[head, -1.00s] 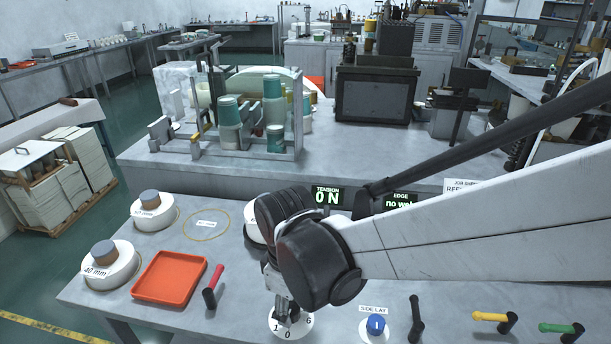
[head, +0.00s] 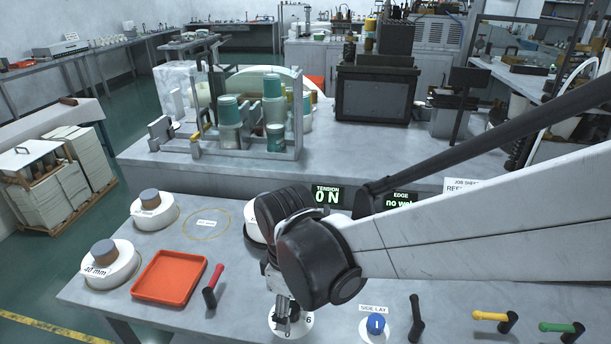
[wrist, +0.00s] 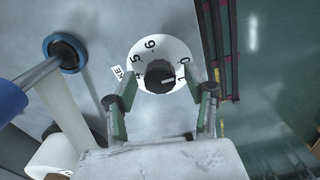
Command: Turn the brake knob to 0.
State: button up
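The brake knob is a black knob (wrist: 160,77) at the middle of a white numbered dial (wrist: 158,48) in the wrist view. A short white mark on the knob points right, close to the 1, with the 0 just above it. The figures 4, 5 and 6 show on the other side. My gripper (wrist: 163,97) is open, its two fingers apart on either side of the near part of the dial; contact with the knob cannot be told. In the head view my gripper (head: 284,324) hangs over the dial (head: 300,330), hiding the knob and most figures.
The tension display (head: 326,196) reads 0 N. A red-handled lever (head: 213,286) and an orange tray (head: 170,277) lie left of the dial. A blue side lay knob (head: 376,324), a black lever (head: 415,318), a yellow handle (head: 490,317) and a green handle (head: 558,328) stand to the right.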

aim_at(291, 307)
notch_tip(291, 307, up, 12)
dwell(0.8)
jog(key=s+d+m+t, duration=0.2)
jog(key=d+m+t, duration=0.5)
jog(key=d+m, duration=0.7)
jog(key=d, duration=1)
jog(key=shift+s+d+m, duration=0.2)
jog(key=shift+m, duration=0.1)
jog(key=shift+a, duration=0.1)
